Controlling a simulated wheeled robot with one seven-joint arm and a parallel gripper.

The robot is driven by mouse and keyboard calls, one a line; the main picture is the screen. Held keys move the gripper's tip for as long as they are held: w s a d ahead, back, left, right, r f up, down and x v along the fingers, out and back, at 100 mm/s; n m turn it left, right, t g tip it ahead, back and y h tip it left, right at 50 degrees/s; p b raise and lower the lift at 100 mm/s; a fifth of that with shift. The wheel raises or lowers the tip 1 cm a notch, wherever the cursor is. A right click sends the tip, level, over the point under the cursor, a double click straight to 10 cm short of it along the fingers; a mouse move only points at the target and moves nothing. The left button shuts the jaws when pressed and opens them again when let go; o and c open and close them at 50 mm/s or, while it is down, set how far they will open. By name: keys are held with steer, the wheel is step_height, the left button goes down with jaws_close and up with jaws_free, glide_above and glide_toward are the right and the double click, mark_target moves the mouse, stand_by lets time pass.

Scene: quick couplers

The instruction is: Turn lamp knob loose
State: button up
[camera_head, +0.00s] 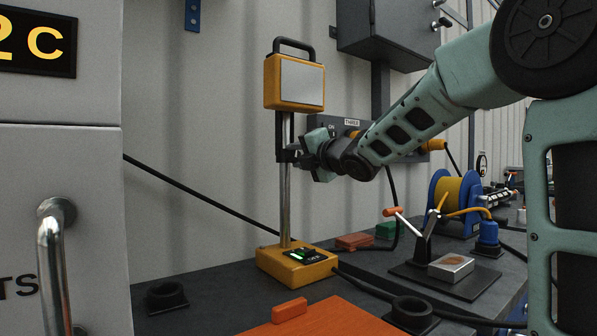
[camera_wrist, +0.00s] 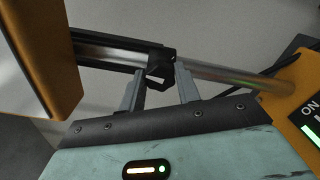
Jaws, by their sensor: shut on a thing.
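The work lamp has a yellow head (camera_head: 295,83) with a pale panel, on an upright metal pole (camera_head: 285,205) over a yellow base (camera_head: 297,266). The dark lamp knob (camera_wrist: 160,66) sits on a black clamp on the pole. My gripper (camera_wrist: 161,82) has one finger on each side of the knob and is shut on it. In the head view my gripper (camera_head: 298,154) reaches the pole from the right, below the lamp head; there its body mostly hides the knob.
The base has a green-lit switch (camera_head: 299,256). An orange board (camera_head: 340,318) lies in front on the dark bench. A blue cable reel (camera_head: 437,202) and a stand with an orange-tipped handle (camera_head: 408,222) are to the right. A grey cabinet (camera_head: 60,190) fills the left.

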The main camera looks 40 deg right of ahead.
steer(key=shift+f+n+b, duration=0.15)
steer(key=shift+n+b, duration=0.6)
steer(key=shift+n, duration=0.05)
steer(key=o, duration=1)
steer(key=shift+c, duration=0.2)
